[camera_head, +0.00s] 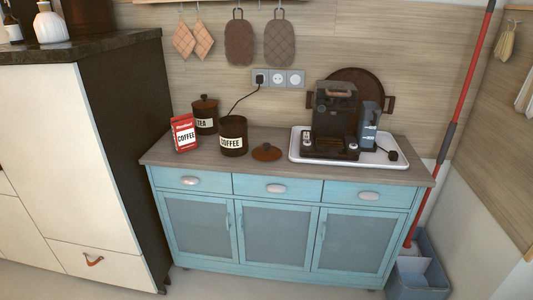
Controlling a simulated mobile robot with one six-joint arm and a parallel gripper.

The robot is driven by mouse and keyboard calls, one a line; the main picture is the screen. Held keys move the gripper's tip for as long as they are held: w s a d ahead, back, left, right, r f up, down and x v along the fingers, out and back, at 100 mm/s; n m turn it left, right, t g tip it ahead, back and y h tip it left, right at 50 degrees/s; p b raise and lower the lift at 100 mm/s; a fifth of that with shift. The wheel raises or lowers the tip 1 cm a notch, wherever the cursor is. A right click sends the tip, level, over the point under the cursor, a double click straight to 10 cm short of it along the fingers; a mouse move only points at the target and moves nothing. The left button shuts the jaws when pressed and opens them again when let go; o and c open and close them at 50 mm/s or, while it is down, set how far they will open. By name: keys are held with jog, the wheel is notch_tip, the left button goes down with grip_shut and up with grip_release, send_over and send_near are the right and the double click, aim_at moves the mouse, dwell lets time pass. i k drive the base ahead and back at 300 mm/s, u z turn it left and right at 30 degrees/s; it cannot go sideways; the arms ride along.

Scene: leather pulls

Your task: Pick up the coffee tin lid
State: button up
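The coffee tin lid (266,152), brown and round with a knob on top, lies on the wooden top of the blue cabinet (222,160). It is just right of the open dark coffee tin (233,139), which has a white COFFEE label, and left of the white tray. The lid looks flat on the surface, knob up, apart from the tin. My gripper is not in view.
A red coffee bag (185,134) and a lidded tea tin (205,115) stand left of the coffee tin. A coffee machine (335,120) stands on the white tray (298,147) at right. A tall dark-sided cabinet (120,150) borders the left. Bare countertop lies before the lid.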

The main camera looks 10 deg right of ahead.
aim_at(266, 152)
jog(key=i, duration=0.9)
jog(key=z, duration=0.35)
jog(key=k, duration=0.2)
jog(key=u, duration=3)
